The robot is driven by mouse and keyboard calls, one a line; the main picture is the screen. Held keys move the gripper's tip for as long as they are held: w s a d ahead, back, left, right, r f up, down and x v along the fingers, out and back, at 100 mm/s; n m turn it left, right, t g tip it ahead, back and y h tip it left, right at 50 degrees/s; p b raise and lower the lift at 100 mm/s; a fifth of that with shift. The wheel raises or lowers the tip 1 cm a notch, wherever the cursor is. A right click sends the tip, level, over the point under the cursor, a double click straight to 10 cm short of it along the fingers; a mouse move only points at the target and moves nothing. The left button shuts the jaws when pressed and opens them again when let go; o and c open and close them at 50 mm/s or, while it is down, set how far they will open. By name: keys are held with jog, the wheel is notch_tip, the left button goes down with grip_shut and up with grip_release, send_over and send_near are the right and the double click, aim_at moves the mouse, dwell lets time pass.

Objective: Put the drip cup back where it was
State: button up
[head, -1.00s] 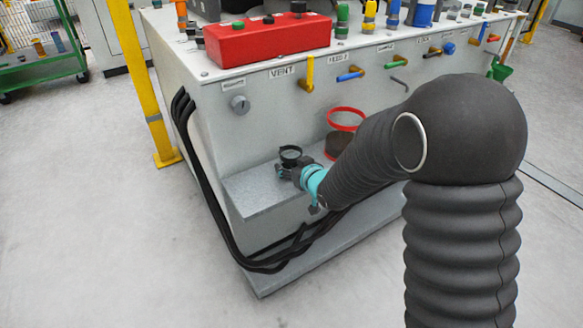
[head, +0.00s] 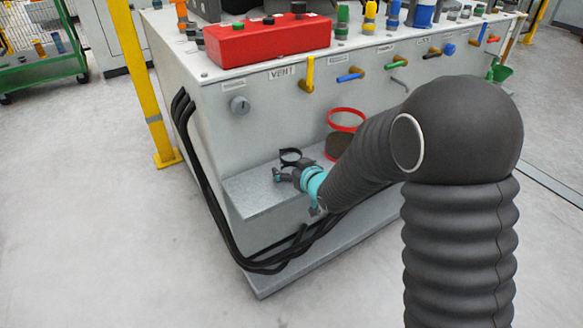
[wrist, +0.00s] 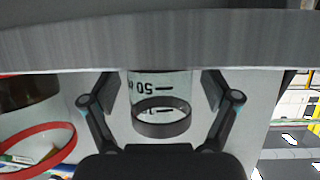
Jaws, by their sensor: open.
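The drip cup (wrist: 160,90) is a clear cylinder with black scale marks and a black rim ring. In the wrist view, which looks upside down, its base meets the grey shelf (wrist: 160,40). My gripper (wrist: 160,92) is open, with one finger on each side of the cup and a visible gap on both sides. In the head view, the cup's black ring (head: 290,152) shows above the left part of the shelf (head: 248,198), with my gripper (head: 288,172) just in front of it. My gripper partly hides the cup's body there.
A red-rimmed container (head: 346,112) stands right of the cup, partly behind my arm; its red ring (wrist: 42,155) shows in the wrist view. Valve handles, including a yellow one (head: 310,73), stick out above. Black hoses (head: 205,195) run down the left side.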

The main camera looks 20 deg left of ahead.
jog(key=v, duration=1.2)
jog(key=s+d+r+m+h, duration=0.2)
jog(key=d+r+m+h, duration=0.15)
jog(key=d, duration=0.65)
jog(key=s+d+r+m+h, duration=0.2)
jog(key=d+r+h, duration=0.2)
jog(key=d, duration=0.6)
jog(key=s+d+r+m+g+h, duration=0.1)
jog(key=s+d, duration=0.3)
jog(key=s, duration=0.5)
jog(key=s+d+r+m+g+h, duration=0.1)
jog(key=s+d, duration=0.3)
jog(key=s, duration=0.5)
jog(key=shift+s+d+r+m+g, duration=0.15)
jog(key=shift+d+r+m+g, duration=0.2)
jog(key=shift+m+g, duration=0.5)
jog(key=shift+r, duration=0.15)
